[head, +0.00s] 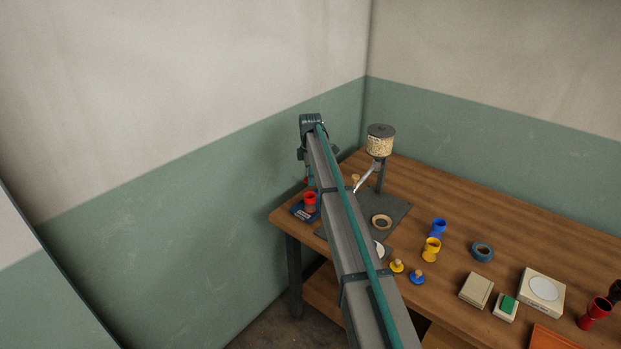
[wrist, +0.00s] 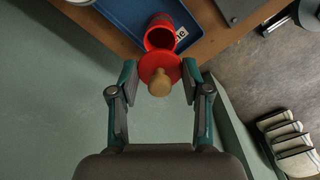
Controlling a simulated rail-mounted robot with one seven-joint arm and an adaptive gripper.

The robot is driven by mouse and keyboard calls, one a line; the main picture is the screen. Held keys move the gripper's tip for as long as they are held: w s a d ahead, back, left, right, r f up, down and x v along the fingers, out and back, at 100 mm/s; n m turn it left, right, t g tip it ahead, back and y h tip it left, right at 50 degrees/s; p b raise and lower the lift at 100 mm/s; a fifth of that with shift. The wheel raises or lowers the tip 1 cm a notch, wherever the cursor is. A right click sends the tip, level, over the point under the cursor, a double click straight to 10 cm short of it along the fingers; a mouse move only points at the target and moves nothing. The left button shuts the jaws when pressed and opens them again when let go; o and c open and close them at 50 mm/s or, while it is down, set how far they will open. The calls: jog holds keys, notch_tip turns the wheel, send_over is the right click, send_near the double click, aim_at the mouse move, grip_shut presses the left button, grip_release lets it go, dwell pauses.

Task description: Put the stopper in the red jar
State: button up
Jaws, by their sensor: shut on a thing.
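My gripper (wrist: 160,73) is shut on a red stopper (wrist: 172,68), a red disc with a wooden knob; its fingertips are at the disc's two sides. The red jar (wrist: 160,29) is beyond the stopper in the wrist view, its open mouth showing and the stopper covering part of its near edge. Whether they touch, I cannot tell. In the head view the red jar (head: 310,198) stands on a blue tray (head: 299,212) at the table's left end. My arm hides most of the gripper there.
Yellow (head: 396,266) and blue (head: 417,278) stoppers lie near the table's front edge, with yellow (head: 431,250) and blue (head: 438,228) jars behind. A grain hopper (head: 380,142) stands at the back. The wall is close on the left.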

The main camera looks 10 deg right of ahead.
jog(key=shift+f+b, duration=1.05)
jog(key=shift+f, duration=1.9)
jog(key=shift+f, duration=0.2)
dwell(0.3)
jog(key=o, duration=0.9)
jog(key=shift+c, duration=0.2)
jog(key=o, duration=0.4)
jog(key=shift+o, duration=0.2)
jog(key=shift+r, duration=0.1)
jog(key=shift+r+p, duration=1.6)
jog(key=shift+r, duration=1.85)
